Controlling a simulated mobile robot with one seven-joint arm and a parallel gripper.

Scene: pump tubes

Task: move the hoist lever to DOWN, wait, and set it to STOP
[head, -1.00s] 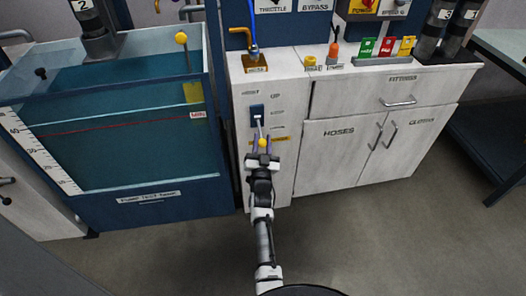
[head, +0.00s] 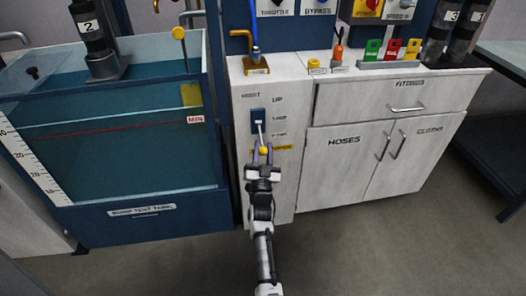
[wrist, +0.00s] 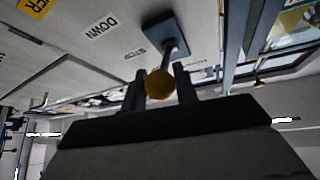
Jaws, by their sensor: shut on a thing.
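The hoist lever has a blue plate (head: 258,121) on the white cabinet's front and a pale rod ending in a yellow knob (head: 264,150). The labels UP, STOP and DOWN run top to bottom beside it. In the head view the rod slants downward and the knob appears below the DOWN label (head: 279,135); its exact setting is hard to tell. My gripper (head: 263,158) is shut on the knob from the front. In the wrist view, the knob (wrist: 160,84) sits between the two dark fingers, with the plate (wrist: 165,36) behind and the DOWN label (wrist: 101,26) to its left.
A blue water tank (head: 125,150) with a red line stands left of the cabinet. Cabinet doors (head: 345,165) with handles are on the right. The floor (head: 370,245) in front is clear.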

